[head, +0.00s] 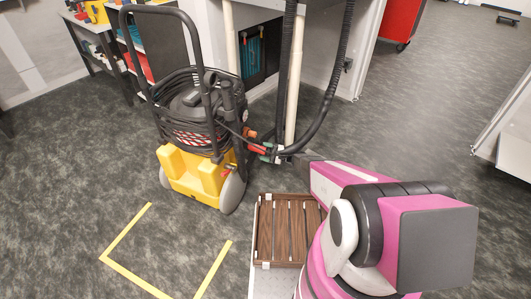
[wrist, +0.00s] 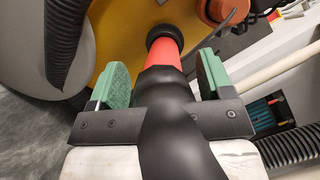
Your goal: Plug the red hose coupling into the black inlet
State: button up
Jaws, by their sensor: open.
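The red hose coupling (wrist: 166,56) is in the middle of the wrist view, at the end of a thick black hose (wrist: 168,120). Its front end meets the round black inlet (wrist: 164,33) on the yellow body of the machine. They look in line and touching; how deep the coupling sits cannot be told. In the head view the coupling (head: 257,149) is small beside the machine. My gripper (wrist: 160,82) is open, its green fingers on either side of the coupling and hose, with gaps on both sides. It also shows in the head view (head: 274,153).
The yellow and black wheeled machine (head: 191,176) has a tall handle and coiled hose. An orange fitting (wrist: 215,10) sits right of the inlet. Black hoses (head: 325,117) hang by pale posts. A slatted wooden tray (head: 260,248) is near my arm. Floor at left is clear, with yellow tape.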

jog(key=s+d+f, duration=0.1)
jog(key=d, duration=0.9)
jog(key=shift+d+f, duration=0.25)
jog(key=shift+f, duration=0.05)
